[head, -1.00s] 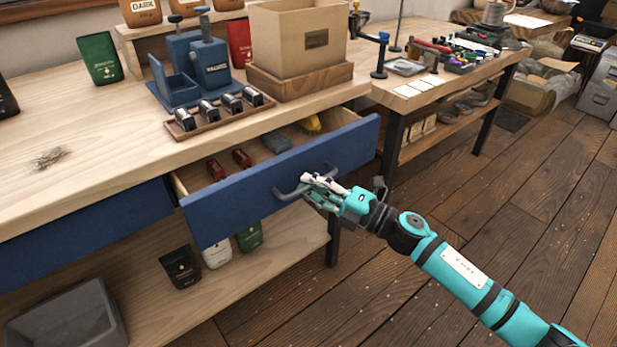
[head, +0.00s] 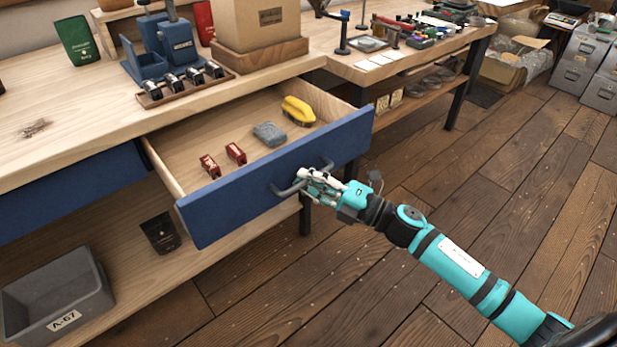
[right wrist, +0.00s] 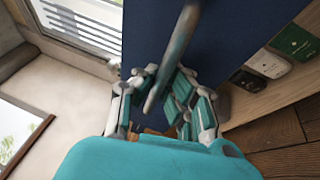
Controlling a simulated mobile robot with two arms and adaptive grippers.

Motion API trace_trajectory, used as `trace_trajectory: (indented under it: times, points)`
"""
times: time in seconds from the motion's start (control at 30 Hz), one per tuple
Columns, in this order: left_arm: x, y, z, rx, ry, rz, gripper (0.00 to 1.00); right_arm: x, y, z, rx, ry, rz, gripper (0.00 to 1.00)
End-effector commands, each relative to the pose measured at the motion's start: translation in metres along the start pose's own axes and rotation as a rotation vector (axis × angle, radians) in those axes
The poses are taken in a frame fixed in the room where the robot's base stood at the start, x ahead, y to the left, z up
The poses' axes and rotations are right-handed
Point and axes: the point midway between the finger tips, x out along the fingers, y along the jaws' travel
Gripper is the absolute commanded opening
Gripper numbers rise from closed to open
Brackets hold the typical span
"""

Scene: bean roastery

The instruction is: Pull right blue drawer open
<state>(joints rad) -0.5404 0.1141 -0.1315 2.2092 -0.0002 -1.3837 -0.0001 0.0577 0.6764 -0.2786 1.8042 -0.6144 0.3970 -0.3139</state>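The right blue drawer (head: 240,193) stands well out from the wooden workbench. Inside it lie two small red items (head: 236,153), a grey-blue block (head: 269,133) and a yellow item (head: 298,111). My right gripper (head: 318,183) is at the drawer's grey bar handle (head: 285,190), with its fingers around the bar; the handle also crosses between the fingers in the right wrist view (right wrist: 172,55). The fingers look closed on the handle. My left gripper is in no view.
A second blue drawer front (head: 70,193) is flush at the left. A grey bin (head: 58,300) and a black pouch (head: 160,234) sit on the lower shelf. A grinder (head: 180,45) and a cardboard box (head: 262,25) stand on the bench.

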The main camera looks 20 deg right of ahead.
Motion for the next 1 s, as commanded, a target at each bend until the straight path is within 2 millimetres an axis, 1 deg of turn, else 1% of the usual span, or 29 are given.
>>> trace_trajectory:
  times: [0.23, 0.3, 0.37, 0.4, 0.67, 0.77, 0.83, 1.0]
  points:
    - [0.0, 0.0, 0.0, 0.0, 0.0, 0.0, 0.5, 0.0, 0.002, 0.001, 0.003, -0.001, 0.004, 0.0]
    - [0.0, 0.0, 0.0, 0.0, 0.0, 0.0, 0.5, 0.0, 0.002, 0.001, 0.003, -0.001, 0.003, 0.12]
    - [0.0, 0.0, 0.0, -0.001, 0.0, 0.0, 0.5, 0.0, 0.002, 0.001, 0.002, -0.001, 0.003, 0.2]
    - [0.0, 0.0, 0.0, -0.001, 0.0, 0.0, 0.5, 0.0, 0.001, 0.001, 0.002, -0.001, 0.003, 0.21]
    - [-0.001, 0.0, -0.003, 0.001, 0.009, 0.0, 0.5, -0.001, 0.0, 0.0, 0.001, -0.001, 0.0, 0.21]
    - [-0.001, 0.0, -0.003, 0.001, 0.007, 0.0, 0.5, -0.009, 0.0, 0.001, 0.001, -0.002, -0.001, 0.21]
    - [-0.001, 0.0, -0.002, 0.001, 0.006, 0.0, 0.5, -0.018, -0.001, 0.0, 0.001, -0.001, -0.003, 0.21]
    - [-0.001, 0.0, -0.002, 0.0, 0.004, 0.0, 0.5, -0.052, -0.002, 0.0, 0.003, -0.002, -0.004, 0.21]
